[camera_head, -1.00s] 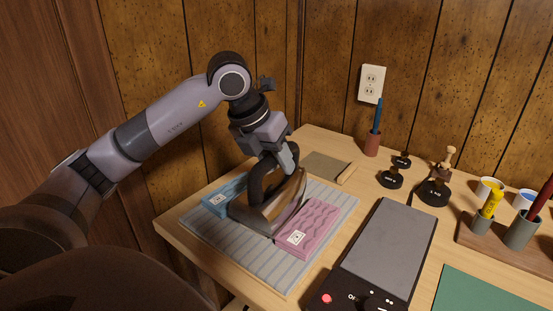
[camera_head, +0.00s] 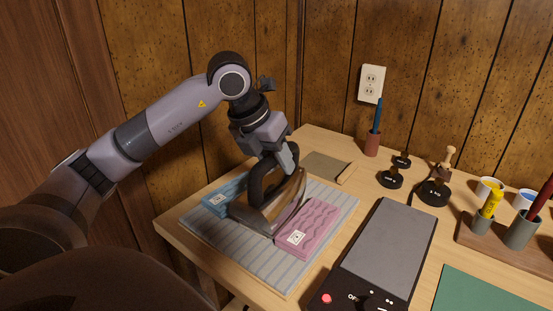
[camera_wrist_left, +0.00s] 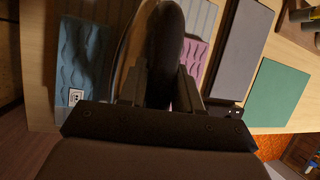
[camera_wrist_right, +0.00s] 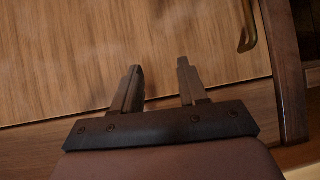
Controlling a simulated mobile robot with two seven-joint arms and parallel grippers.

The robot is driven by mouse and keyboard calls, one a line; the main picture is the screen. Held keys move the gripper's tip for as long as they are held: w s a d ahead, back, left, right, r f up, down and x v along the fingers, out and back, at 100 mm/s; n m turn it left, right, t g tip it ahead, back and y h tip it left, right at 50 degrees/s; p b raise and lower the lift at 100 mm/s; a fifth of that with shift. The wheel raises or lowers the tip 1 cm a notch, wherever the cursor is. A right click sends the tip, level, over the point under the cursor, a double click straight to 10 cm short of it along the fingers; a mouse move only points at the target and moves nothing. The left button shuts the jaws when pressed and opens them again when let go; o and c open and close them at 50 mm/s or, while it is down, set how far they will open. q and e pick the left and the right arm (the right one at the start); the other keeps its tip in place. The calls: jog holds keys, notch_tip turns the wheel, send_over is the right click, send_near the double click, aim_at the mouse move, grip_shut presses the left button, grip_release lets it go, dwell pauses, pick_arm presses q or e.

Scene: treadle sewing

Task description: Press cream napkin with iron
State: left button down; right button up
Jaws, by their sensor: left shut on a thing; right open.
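The iron (camera_head: 270,215), with a dark looped handle and a metal body, sits over the middle of the striped mat (camera_head: 265,268). A blue wavy napkin (camera_head: 222,197) lies to its left and a pink one (camera_head: 312,222) to its right; both also show in the left wrist view (camera_wrist_left: 85,55). I see no cream napkin; the iron covers the strip between the blue and pink ones. My left gripper (camera_head: 284,158) is shut on the iron's handle (camera_wrist_left: 165,45). My right gripper (camera_wrist_right: 160,72) is open and empty in front of wooden panelling.
A dark grey-topped device (camera_head: 385,240) with a red button lies right of the mat. Black weights (camera_head: 391,180), a red holder (camera_head: 371,145) and a wooden rack (camera_head: 490,240) stand farther right. A green mat (camera_head: 485,290) lies at front right. The panelled wall is close behind.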

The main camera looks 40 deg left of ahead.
pick_arm(q)
jog(key=shift+f, duration=0.1)
dwell(0.3)
notch_tip(320, 180, up, 7)
jog(key=p, duration=0.6)
jog(key=shift+r+p, duration=0.55)
jog(key=shift+r, duration=0.2)
jog(key=shift+w, duration=0.1)
